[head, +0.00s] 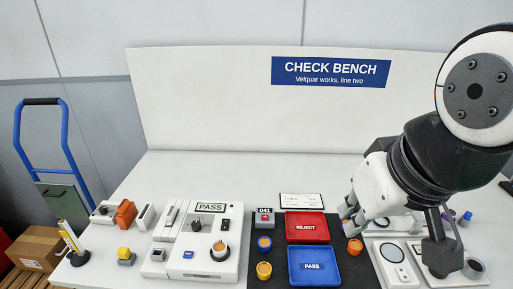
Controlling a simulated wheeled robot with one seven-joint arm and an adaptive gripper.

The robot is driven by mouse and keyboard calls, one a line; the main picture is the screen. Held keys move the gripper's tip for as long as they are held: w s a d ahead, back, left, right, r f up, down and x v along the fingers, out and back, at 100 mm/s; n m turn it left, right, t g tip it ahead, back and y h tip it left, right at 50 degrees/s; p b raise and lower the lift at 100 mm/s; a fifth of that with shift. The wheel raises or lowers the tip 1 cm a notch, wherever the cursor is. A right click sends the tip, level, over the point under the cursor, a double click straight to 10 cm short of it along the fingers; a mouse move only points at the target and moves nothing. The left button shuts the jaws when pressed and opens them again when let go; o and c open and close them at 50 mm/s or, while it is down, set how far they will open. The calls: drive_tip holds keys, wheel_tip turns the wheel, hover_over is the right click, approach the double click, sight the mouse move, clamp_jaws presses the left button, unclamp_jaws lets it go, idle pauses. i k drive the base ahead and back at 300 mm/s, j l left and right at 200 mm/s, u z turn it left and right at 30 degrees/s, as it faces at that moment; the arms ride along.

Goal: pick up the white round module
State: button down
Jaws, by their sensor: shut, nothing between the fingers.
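The white round module (219,248) looks like a small pale cup with a brownish-orange centre. It sits upright in a dark ring at the lower right of the white PASS tester (188,267), on the left part of the bench. My gripper (347,216) is at the right, above the bench just right of the red REJECT tray. It is shut and empty, well apart from the module. My wrist partly hides the fingers.
A red REJECT tray (307,239) and blue PASS tray (314,280) lie on a dark mat between tester and gripper. White stations (394,274) stand right. A blue hand truck (69,140) stands left.

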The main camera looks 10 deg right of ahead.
sight(219, 247)
drive_tip(key=k+l+u, duration=0.1)
drive_tip(key=k+l, duration=0.4)
drive_tip(key=u, duration=0.6)
drive_tip(key=i+j, duration=0.8)
drive_tip(key=k+j, duration=0.05)
drive_tip(key=j, duration=0.05)
